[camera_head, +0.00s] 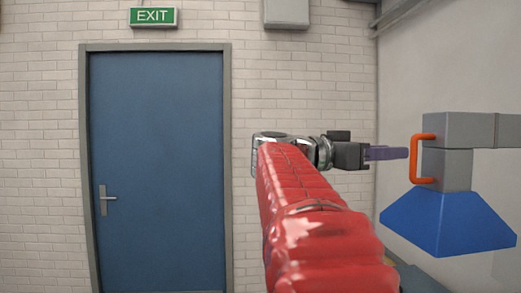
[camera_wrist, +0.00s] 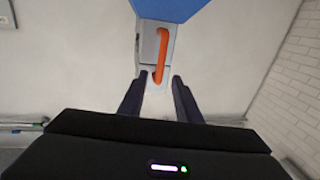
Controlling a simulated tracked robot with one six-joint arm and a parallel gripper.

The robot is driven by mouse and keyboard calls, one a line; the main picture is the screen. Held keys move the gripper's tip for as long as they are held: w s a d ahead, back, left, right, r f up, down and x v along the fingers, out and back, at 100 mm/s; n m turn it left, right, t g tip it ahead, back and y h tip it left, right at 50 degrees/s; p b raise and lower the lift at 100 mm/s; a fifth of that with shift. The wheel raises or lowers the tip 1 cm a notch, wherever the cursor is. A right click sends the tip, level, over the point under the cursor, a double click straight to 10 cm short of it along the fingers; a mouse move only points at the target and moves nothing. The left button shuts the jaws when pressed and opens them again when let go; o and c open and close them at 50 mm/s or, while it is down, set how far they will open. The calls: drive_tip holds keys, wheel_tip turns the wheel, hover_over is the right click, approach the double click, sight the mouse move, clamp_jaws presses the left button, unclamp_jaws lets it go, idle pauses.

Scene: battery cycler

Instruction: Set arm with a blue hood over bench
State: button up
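The blue hood (camera_head: 447,222) hangs at the right in the head view, below a grey extraction arm (camera_head: 470,130). An orange handle (camera_head: 415,160) is fixed upright on the grey block above the hood. My gripper (camera_head: 405,153) points right at the handle, a short way from it or close to it. In the wrist view the two dark fingers of my gripper (camera_wrist: 160,82) are spread apart. The orange handle (camera_wrist: 161,55) lies ahead, its near end between or just beyond the fingertips. The hood (camera_wrist: 178,8) shows at the top edge. The bench is not clearly visible.
A blue door (camera_head: 158,170) with a grey frame stands at the left, under an exit sign (camera_head: 153,16). A grey box (camera_head: 286,12) hangs on the brick wall. Space around my gripper looks free apart from the extraction arm.

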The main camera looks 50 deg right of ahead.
sight(411, 151)
drive_tip(key=shift+x, duration=4.15)
drive_tip(key=shift+c, duration=0.3)
clamp_jaws()
